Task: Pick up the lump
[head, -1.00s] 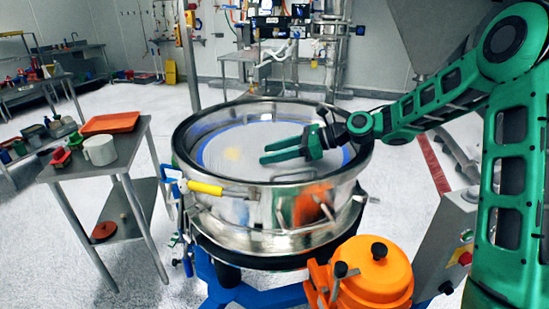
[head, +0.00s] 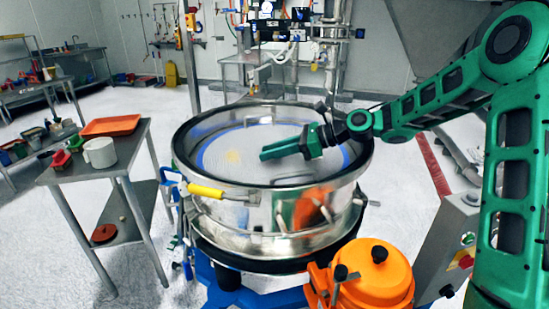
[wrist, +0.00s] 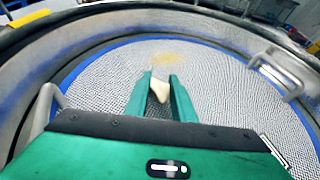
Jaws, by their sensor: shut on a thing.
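The lump (wrist: 158,90) is a small cream-coloured piece between the fingertips of my gripper (wrist: 157,84) in the wrist view. The green fingers are shut on it. In the head view my gripper (head: 264,154) is inside the round steel sifter (head: 250,205), over its mesh screen (head: 225,143). The lump does not show in the head view, hidden by the fingers. I cannot tell whether it touches the mesh.
The sifter's steel wall and dark rim surround my gripper. A faint yellowish powder patch (head: 233,156) lies on the mesh. A side table (head: 75,172) at left holds an orange tray (head: 111,125) and a white jug (head: 100,152). An orange unit (head: 372,277) stands in front.

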